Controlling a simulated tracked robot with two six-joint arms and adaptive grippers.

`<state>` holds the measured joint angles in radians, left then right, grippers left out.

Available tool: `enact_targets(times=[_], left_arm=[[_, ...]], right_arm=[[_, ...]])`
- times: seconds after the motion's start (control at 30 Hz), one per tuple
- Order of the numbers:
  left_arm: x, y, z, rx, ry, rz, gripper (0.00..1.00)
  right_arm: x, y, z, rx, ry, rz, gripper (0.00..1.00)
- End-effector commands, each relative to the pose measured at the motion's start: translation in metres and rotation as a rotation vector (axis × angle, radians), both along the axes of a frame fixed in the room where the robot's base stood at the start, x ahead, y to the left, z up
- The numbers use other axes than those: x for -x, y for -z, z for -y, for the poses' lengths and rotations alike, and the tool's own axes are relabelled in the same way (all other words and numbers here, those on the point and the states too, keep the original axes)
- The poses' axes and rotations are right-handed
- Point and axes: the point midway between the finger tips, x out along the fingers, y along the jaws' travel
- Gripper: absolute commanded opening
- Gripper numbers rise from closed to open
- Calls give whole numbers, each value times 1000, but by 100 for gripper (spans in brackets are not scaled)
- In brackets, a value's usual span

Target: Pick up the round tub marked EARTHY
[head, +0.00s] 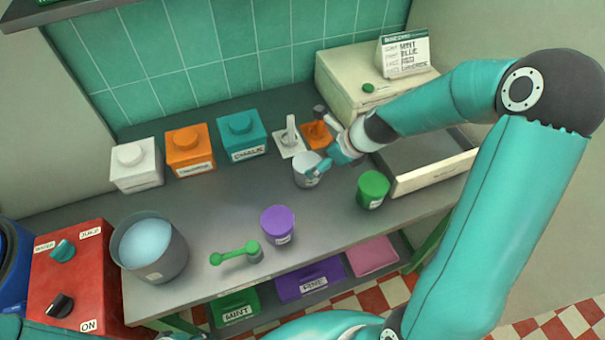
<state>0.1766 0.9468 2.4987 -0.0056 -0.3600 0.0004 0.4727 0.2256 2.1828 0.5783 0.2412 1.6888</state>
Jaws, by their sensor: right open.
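Several round tubs stand on the grey counter (215,205): a white one (303,177), a green one (372,192) and a purple one (278,228). Each has a small label, too small to read, so I cannot tell which is marked EARTHY. My right gripper (322,166) is open at the white tub, with a teal finger over its right side and rim. The gripper hides part of that tub, and I cannot tell whether it touches it. My left gripper is not in view.
White (136,172), orange (190,157) and teal (241,140) boxes line the back. A cream machine (350,75) and tray (435,178) are at right.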

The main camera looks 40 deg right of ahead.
Motion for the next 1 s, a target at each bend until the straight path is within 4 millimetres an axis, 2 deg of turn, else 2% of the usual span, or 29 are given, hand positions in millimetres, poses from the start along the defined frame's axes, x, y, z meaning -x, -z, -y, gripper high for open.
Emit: enact_targets(times=[0.03,0.1,0.37,0.7,1.0], left_arm=[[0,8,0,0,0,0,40],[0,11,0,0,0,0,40],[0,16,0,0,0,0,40],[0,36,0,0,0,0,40],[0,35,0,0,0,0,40]], right_arm=[[-4,12,-2,-2,-1,-1,100],[-9,19,-3,-1,1,0,100],[-17,31,-6,1,3,0,100],[-39,68,-16,-1,4,1,100],[-42,69,-17,0,5,1,100]])
